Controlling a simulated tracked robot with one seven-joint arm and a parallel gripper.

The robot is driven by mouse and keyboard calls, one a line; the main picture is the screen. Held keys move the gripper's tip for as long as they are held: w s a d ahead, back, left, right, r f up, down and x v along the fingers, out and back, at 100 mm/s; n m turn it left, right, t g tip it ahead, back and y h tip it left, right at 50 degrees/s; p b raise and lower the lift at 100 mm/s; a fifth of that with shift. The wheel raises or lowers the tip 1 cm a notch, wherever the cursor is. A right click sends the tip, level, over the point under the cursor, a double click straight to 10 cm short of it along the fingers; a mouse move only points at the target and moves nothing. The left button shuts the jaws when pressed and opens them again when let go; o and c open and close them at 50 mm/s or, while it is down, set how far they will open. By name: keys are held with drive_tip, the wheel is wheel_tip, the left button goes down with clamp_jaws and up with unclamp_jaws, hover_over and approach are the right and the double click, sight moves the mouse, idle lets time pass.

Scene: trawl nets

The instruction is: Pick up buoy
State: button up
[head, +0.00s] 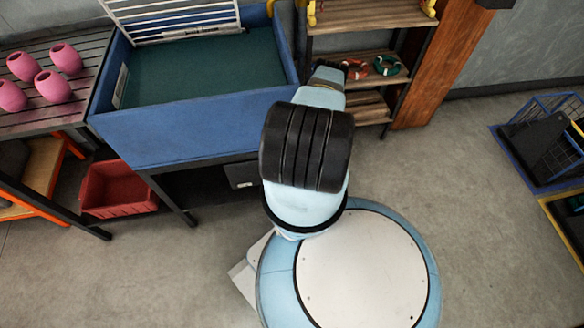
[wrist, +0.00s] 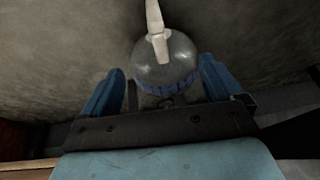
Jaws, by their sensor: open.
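Several pink rounded buoys, one of them this pink buoy (head: 53,86), stand on a dark slatted table at the left in the head view. No pink buoy shows in the wrist view. My gripper (wrist: 163,72) is open in the wrist view, with its two blue fingers apart. A grey, shiny rounded thing (wrist: 165,68) with a white strip and a blue ribbed edge shows between and beyond the fingers; I cannot tell what it is or whether they touch it. In the head view my arm reaches toward the wooden shelf, well right of the buoys, and hides my fingers.
A blue bin table (head: 190,133) with a green bottom stands between the slatted table (head: 97,50) and the wooden shelf (head: 365,53). The shelf holds red and green rings (head: 386,65). A red crate (head: 118,190) sits below.

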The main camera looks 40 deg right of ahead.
drive_tip(key=shift+x, duration=1.55)
clamp_jaws()
